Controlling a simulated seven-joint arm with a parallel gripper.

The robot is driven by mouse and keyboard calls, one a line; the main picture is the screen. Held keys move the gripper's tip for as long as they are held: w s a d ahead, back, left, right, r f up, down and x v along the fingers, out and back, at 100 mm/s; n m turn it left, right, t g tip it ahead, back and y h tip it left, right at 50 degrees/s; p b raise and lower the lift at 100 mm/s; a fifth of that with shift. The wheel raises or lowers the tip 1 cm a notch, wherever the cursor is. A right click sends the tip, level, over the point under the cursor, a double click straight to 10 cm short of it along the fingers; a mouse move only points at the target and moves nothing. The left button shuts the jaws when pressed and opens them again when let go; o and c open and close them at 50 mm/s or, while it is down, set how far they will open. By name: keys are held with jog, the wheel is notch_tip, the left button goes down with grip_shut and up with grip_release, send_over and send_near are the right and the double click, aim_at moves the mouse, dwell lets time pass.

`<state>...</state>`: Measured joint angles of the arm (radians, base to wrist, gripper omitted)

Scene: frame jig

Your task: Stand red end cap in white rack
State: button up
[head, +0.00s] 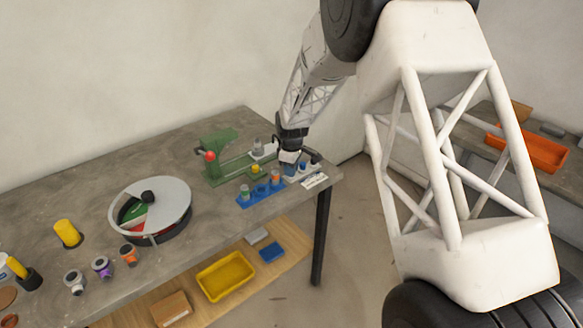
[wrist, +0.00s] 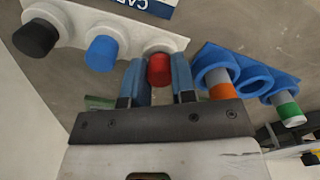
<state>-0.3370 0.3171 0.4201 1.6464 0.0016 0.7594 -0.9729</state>
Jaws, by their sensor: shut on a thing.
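The red end cap (wrist: 159,70) is between the two fingers of my gripper (wrist: 160,82) in the wrist view, with the fingers shut on it. It is at the third place of the white rack (wrist: 70,22), where a white rim shows around its far side. I cannot tell whether it is fully seated. A black cap (wrist: 35,38) and a blue cap (wrist: 101,53) stand in the rack's other two places. In the head view my gripper (head: 289,164) is low at the table's right end and hides the red cap.
A blue rack (wrist: 210,60) with orange- and green-banded parts stands close beside my gripper. A green jig (head: 213,172) with a red knob is behind it. A round turntable (head: 180,190) and several loose parts stand farther left. A label card (head: 314,182) lies near the table edge.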

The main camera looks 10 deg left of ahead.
dwell(0.4)
jog(key=o, duration=1.1)
jog(key=shift+r, duration=0.25)
jog(key=shift+r, duration=0.45)
jog(key=shift+r, duration=0.15)
jog(key=shift+r, duration=3.35)
jog(key=shift+d+r, duration=0.1)
